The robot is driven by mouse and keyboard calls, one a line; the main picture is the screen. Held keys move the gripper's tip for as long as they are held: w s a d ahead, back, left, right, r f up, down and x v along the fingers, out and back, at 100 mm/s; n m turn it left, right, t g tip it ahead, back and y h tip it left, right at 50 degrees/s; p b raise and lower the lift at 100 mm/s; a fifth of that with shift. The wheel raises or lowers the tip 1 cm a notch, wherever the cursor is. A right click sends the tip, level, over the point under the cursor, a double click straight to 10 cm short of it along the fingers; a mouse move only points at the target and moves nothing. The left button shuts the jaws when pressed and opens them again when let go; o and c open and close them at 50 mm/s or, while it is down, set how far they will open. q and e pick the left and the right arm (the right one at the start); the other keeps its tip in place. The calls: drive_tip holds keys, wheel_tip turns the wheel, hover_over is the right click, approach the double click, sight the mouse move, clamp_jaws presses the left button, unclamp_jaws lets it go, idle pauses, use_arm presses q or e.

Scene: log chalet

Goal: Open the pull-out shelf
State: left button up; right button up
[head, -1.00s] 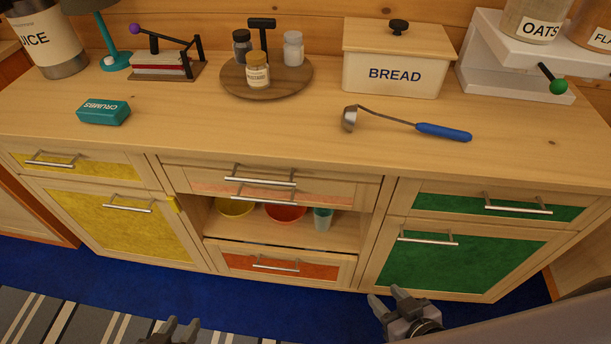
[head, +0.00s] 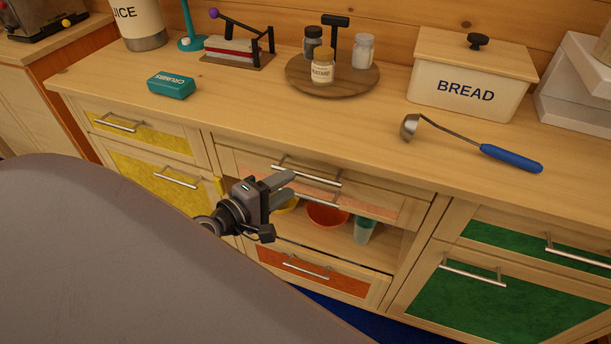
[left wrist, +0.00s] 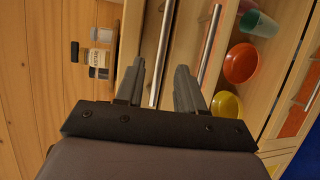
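The middle cabinet section has a front with a pale orange panel (head: 372,205), an upper bar handle (head: 308,171) and a lower bar handle (head: 318,199) close below it. I cannot tell which handle belongs to the pull-out shelf. My left gripper (head: 290,180) is open and empty in front of the left ends of these handles. In the left wrist view the upper bar handle (left wrist: 162,50) appears between the open fingers, and the lower bar handle (left wrist: 210,45) lies just outside them. Contact is not visible. My right gripper is out of view.
Below is an open compartment with an orange bowl (head: 327,216), a yellow bowl (left wrist: 227,106) and a teal cup (head: 363,230). An orange drawer (head: 315,270) is under it. Yellow fronts (head: 150,175) stand left, green ones (head: 475,300) right. A ladle (head: 510,158) lies on the counter.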

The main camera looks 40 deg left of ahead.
sight(303, 176)
use_arm(q)
drive_tip(key=shift+x, duration=3.35)
clamp_jaws()
